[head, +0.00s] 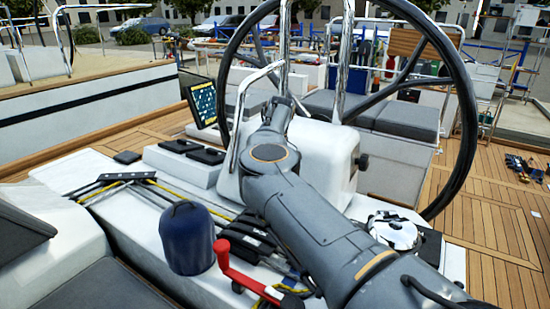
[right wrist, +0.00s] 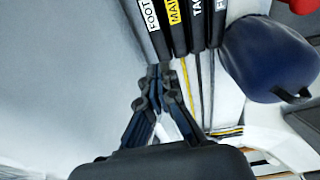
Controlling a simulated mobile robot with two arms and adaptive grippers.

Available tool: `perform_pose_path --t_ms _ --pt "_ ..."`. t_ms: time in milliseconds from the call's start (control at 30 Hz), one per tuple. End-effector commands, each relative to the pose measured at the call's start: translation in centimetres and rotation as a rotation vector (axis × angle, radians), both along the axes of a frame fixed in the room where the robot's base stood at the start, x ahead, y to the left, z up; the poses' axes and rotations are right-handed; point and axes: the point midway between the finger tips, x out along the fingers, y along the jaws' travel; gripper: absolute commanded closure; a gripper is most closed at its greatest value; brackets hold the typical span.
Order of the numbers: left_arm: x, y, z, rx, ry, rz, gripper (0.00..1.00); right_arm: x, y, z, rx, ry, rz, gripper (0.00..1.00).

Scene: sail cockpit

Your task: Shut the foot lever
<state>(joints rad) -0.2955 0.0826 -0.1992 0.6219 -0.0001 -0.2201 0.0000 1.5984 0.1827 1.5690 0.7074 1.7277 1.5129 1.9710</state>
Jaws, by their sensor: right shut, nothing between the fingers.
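In the right wrist view, the foot lever (right wrist: 147,28) is the leftmost of a row of black clutch levers and carries a white "FOOT" label. My right gripper (right wrist: 159,74) is shut and empty. Its fingertips are close to the lower end of the foot lever; I cannot tell whether they touch. Whether the lever is raised or down is not clear from this angle. In the head view, the black clutch bank (head: 250,237) shows partly behind my right arm, and the right gripper is hidden. My left gripper is not in view.
A yellow-labelled lever (right wrist: 174,25) and others stand right beside the foot lever. A blue-covered winch (head: 187,238) and a red handle (head: 240,270) are near the clutches. The white steering pedestal (head: 318,150) and large wheel (head: 468,120) rise behind my arm.

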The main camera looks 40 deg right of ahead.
Motion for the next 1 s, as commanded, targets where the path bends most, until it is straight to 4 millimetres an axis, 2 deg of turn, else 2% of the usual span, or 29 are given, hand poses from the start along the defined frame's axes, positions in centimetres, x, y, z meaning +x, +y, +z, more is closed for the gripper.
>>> perform_pose_path --t_ms 67,167,400,500,667,1000 --pt "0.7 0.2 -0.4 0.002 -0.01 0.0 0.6 -0.6 -0.2 0.6 0.0 -0.002 -0.004 1.0" --pt "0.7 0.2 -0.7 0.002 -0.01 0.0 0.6 -1.6 -0.5 1.8 0.001 -0.003 -0.005 1.0" --pt "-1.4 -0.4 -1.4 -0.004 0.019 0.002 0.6 -4.3 -1.2 5.0 0.001 -0.003 -0.003 1.0" --pt "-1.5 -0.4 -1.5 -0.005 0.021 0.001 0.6 -5.0 -1.4 5.9 0.001 -0.002 -0.002 1.0" --pt "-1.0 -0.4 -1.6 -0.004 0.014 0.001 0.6 -5.5 -1.5 6.6 0.0 0.0 0.0 1.0" --pt "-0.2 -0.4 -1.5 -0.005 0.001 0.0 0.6 -5.5 -1.5 6.6 0.0 0.0 0.0 1.0"
